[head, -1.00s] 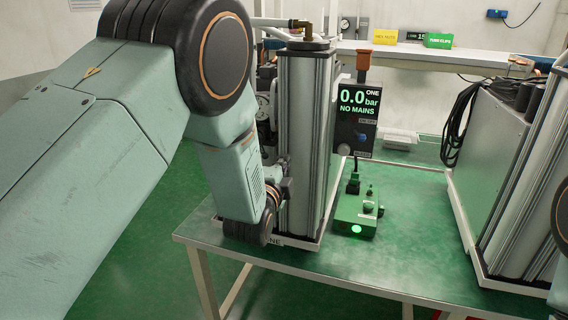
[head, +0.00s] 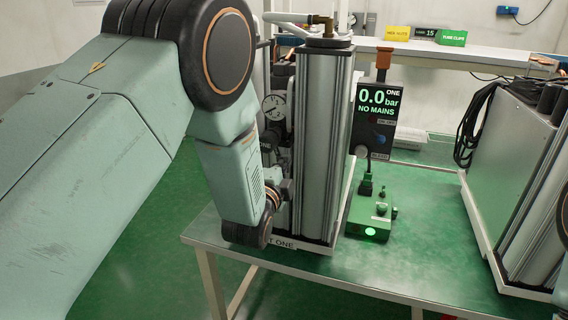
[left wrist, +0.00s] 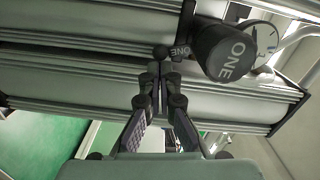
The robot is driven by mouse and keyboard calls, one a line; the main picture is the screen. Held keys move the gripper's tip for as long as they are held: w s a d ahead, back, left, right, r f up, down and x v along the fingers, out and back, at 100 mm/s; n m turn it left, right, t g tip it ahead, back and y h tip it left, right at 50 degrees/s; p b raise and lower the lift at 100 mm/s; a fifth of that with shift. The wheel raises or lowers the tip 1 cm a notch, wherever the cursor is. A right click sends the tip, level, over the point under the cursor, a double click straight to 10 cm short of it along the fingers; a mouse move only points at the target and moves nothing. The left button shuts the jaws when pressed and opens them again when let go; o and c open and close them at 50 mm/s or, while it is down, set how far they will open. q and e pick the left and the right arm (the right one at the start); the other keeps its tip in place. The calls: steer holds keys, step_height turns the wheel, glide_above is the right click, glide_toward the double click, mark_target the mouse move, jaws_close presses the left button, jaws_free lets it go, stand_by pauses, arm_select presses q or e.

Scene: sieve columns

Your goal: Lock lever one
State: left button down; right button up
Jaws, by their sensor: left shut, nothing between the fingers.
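Column one (head: 322,140) is a tall grey metal column on the green bench, with a tag ending in ONE at its foot. In the left wrist view, the column (left wrist: 80,85) lies sideways. A small dark ball-ended lever marked ONE (left wrist: 180,53) shows there, beside a large black knob marked ONE (left wrist: 226,52). My left gripper (left wrist: 158,72) is shut and empty, its tips just below the ball in the picture; I cannot tell whether they touch. In the head view my left gripper (head: 284,190) is small and partly hidden by my wrist, beside the column's left side. My right gripper is out of view.
A display (head: 377,112) reads 0.0 bar, NO MAINS. A green box (head: 368,218) with a lit button stands right of the column. Another unit (head: 510,160) stands at the right.

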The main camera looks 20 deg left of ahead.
arm_select(q)
steer(key=shift+a+f+m+t+b, duration=0.1)
steer(key=shift+a+f+m+b, duration=0.15)
steer(key=shift+a+m+b, duration=0.9)
steer(key=shift+a+f+m+t+b, duration=0.15)
steer(key=shift+a+f+m, duration=0.15)
steer(key=shift+m, duration=1.6)
steer(key=shift+a+f+m+t+b, duration=0.1)
steer(key=shift+a+f+m+b, duration=0.15)
steer(key=shift+a+m+b, duration=0.9)
steer(key=shift+d+m+p, duration=0.3)
steer(key=shift+d+p, duration=0.15)
steer(key=shift+p, duration=0.05)
steer(key=shift+d, duration=0.1)
